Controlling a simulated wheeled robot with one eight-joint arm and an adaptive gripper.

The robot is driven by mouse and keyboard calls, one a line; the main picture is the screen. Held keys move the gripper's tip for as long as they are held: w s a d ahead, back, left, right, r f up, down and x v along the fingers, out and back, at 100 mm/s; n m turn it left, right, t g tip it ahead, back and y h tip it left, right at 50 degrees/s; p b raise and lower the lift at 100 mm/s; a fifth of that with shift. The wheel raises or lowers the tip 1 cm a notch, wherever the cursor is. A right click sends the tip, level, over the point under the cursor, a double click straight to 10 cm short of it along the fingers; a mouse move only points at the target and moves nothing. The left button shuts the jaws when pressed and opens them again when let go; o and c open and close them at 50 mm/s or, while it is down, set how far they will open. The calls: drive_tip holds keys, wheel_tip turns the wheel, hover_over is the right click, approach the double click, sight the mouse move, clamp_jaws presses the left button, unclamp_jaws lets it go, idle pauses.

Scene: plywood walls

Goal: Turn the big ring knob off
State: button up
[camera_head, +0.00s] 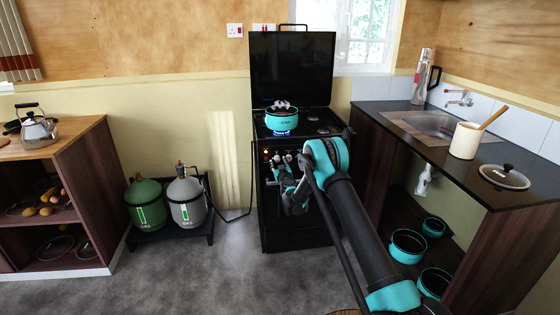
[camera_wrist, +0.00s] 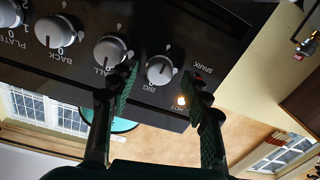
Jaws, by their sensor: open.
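The big ring knob (camera_wrist: 160,69), a silver dial above the word "BIG", shows in the wrist view on the black stove panel. The left finger overlaps the edge of the neighbouring knob (camera_wrist: 112,50). In the head view my gripper (camera_head: 287,188) is in front of the stove (camera_head: 262,228), and my arm hides part of the panel. A blue flame (camera_head: 283,133) burns under the teal pot (camera_head: 281,121).
Another knob (camera_wrist: 55,31) marked "BACK" and an orange light (camera_wrist: 182,101) are on the panel. Gas bottles (camera_head: 187,201) stand left of the stove. A sink counter (camera_head: 383,118) is at the right. Open floor lies in front of the gas bottles.

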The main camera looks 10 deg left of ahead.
drive_tip(key=shift+w+a, duration=0.1)
drive_tip(key=shift+w, duration=0.15)
clamp_jaws()
